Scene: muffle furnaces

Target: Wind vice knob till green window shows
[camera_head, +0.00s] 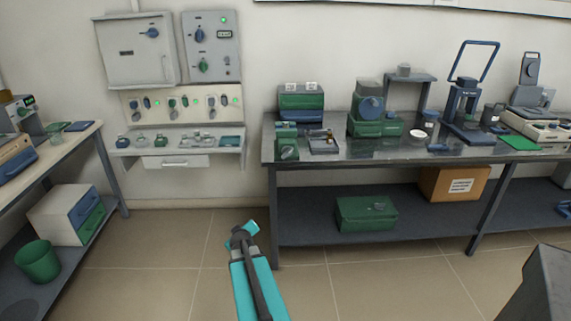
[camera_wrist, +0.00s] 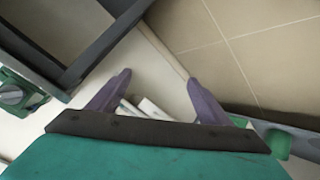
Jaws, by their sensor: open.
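In the head view, a small green unit with a grey knob (camera_head: 287,146) stands at the bench's front left corner. It may be the vice, but I cannot tell for certain. A green part with a round grey knob (camera_wrist: 12,95) shows at the left edge of the wrist view, partly cut off. I cannot make out a green window in either view. My gripper (camera_wrist: 157,82) is open, its two purple fingers apart with nothing held between them. In the head view my gripper (camera_head: 243,232) is over the floor, in front of the bench and left of its near leg.
The dark metal bench (camera_head: 345,155) holds a grey tray with a small device (camera_head: 323,144), a green machine (camera_head: 369,118) and other equipment. A green case (camera_head: 366,213) and a cardboard box (camera_head: 453,184) sit on its shelf. Wall panels (camera_head: 137,52) hang left. Floor between the tables is clear.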

